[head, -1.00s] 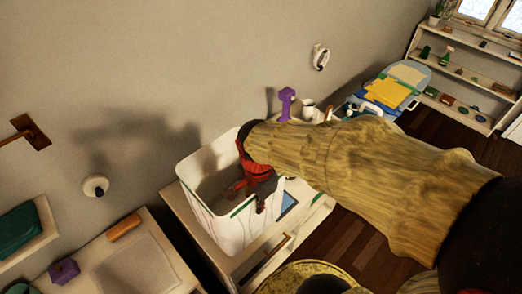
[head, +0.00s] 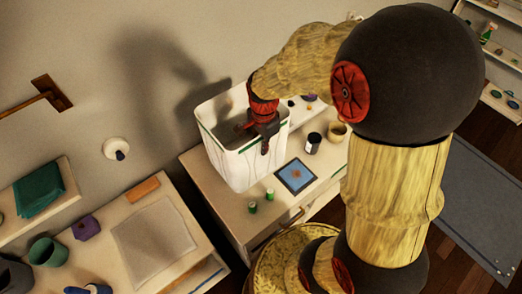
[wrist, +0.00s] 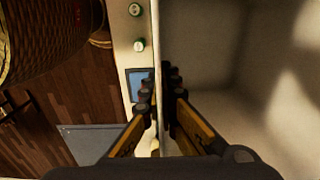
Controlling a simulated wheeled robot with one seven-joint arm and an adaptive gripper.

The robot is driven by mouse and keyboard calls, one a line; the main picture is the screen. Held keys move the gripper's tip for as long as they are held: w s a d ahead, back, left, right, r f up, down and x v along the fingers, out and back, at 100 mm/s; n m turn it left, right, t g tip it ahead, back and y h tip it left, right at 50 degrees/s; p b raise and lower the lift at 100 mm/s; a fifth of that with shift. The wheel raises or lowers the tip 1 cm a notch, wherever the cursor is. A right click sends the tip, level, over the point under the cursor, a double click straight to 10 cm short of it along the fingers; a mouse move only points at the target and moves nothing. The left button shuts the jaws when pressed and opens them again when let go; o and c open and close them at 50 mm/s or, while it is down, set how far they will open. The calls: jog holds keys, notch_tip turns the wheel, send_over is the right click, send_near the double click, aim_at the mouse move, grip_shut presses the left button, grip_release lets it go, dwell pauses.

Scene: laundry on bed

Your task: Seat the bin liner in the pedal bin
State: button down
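The white pedal bin (head: 236,171) stands upright on a cabinet top in the head view, its mouth open upward. A thin pale liner with a green edge (head: 209,141) lies over parts of its rim; I cannot clearly tell liner from bin wall. My gripper (head: 267,140) points down at the bin's front right rim. In the wrist view my gripper (wrist: 161,82) has one finger outside and one inside the pale wall (wrist: 160,30), its tips close together against it. The bin's inside (wrist: 235,75) looks empty where it shows. My gripper hides part of the rim.
A lower surface at left holds a purple block (head: 86,228) and a pale sheet (head: 153,238). The wall is behind.

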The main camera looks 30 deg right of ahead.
jog(key=w+f, duration=0.3)
jog(key=f, duration=0.4)
jog(key=shift+w+d, duration=0.15)
jog(key=shift+d, duration=0.25)
jog(key=shift+f, duration=0.15)
jog(key=shift+f, duration=0.1)
jog(key=c, duration=2.1)
grip_release()
jog(key=shift+o, duration=0.3)
